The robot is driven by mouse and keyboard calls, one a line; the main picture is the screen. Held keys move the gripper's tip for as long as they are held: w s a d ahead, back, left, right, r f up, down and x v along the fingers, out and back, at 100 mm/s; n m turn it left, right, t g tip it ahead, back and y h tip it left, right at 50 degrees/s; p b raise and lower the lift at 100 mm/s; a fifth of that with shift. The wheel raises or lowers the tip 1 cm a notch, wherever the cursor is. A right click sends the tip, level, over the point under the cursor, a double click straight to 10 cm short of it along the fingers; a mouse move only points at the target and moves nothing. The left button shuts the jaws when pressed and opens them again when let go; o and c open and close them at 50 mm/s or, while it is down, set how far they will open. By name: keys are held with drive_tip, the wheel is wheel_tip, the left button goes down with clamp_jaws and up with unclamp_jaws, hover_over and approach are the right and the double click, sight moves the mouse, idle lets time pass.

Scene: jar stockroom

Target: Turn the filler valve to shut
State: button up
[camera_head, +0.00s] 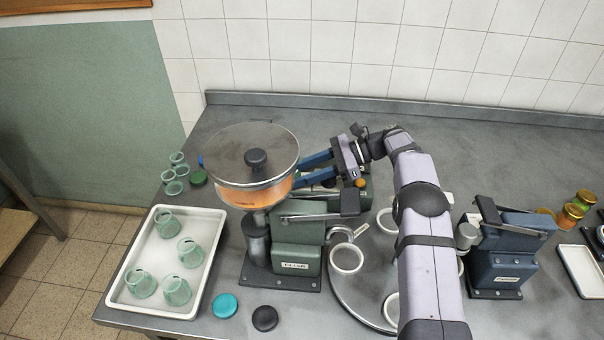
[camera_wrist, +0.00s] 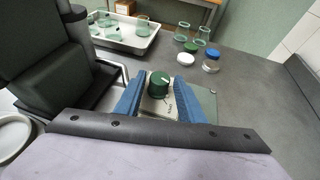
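The green filler (camera_head: 298,245) stands mid-counter, with a lidded round hopper (camera_head: 255,155) of orange contents on top. The filler valve is a round green knob (camera_wrist: 159,82) with a pale pointer mark, on a light plate (camera_wrist: 166,108) with small lettering I cannot read surely. The knob is hidden behind the hopper in the head view. My gripper (camera_head: 301,172) is behind the hopper, reaching in from the right. Its blue fingers are apart, and in the wrist view the knob shows between their tips (camera_wrist: 158,84). I cannot tell whether they touch it.
A white tray (camera_head: 204,284) with several green glass jars stands left; more jars (camera_head: 175,172) stand behind it. A turntable (camera_head: 350,288) with white rings is right of the filler. A blue machine (camera_head: 505,255) stands further right. Teal (camera_head: 223,305) and black (camera_head: 265,318) lids lie in front.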

drive_tip(key=shift+o, duration=0.3)
drive_tip(key=shift+d, duration=0.15)
drive_tip(key=shift+w+d, duration=0.1)
drive_tip(key=shift+d, duration=0.2)
drive_tip(key=b+v, duration=0.1)
drive_tip(key=v, duration=0.3)
drive_tip(key=shift+b, duration=0.35)
drive_tip(key=shift+w+d+r, duration=0.15)
drive_tip(key=shift+d+r, duration=0.2)
drive_tip(key=shift+d, duration=0.1)
drive_tip(key=shift+d+r+p, duration=0.25)
drive_tip(key=shift+d+p, duration=0.15)
drive_tip(key=shift+d, duration=0.2)
